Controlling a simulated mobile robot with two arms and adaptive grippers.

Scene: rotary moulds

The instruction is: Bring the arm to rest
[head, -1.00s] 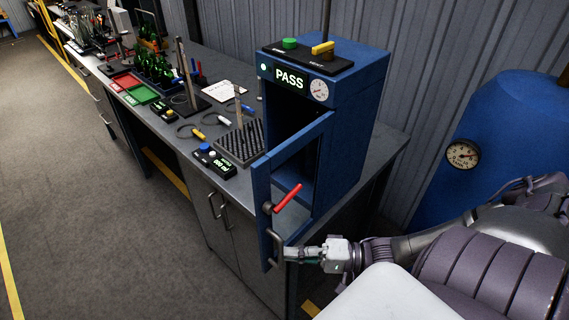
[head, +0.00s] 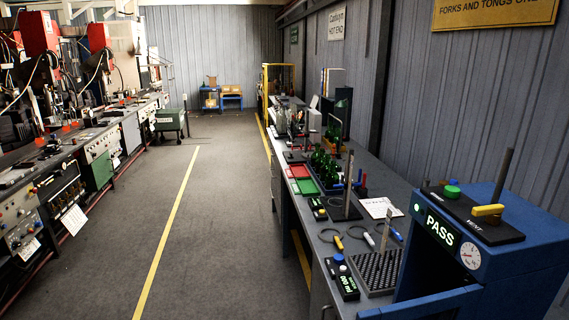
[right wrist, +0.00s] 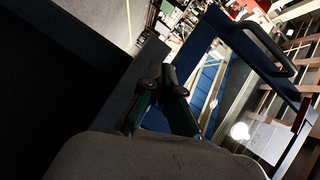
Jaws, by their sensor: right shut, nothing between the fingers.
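My right gripper (right wrist: 165,92) shows in the right wrist view, its dark green fingers shut with nothing between them. In that view the blue door frame (right wrist: 228,38) and its dark bar handle (right wrist: 268,48) are beyond and to the right of the fingertips; the fingers look apart from the handle. In the head view the blue test cabinet (head: 520,268) stands at the lower right with a lit PASS display (head: 440,231). The top of its open door (head: 425,304) shows at the bottom edge. Neither of my arms shows in the head view, and my left gripper is not seen.
The bench (head: 330,232) runs along the right wall with a pin block (head: 376,272), green bottles (head: 325,163), red and green trays (head: 307,186) and tools. An open floor aisle (head: 215,200) lies to the left, with machines (head: 95,145) beyond it.

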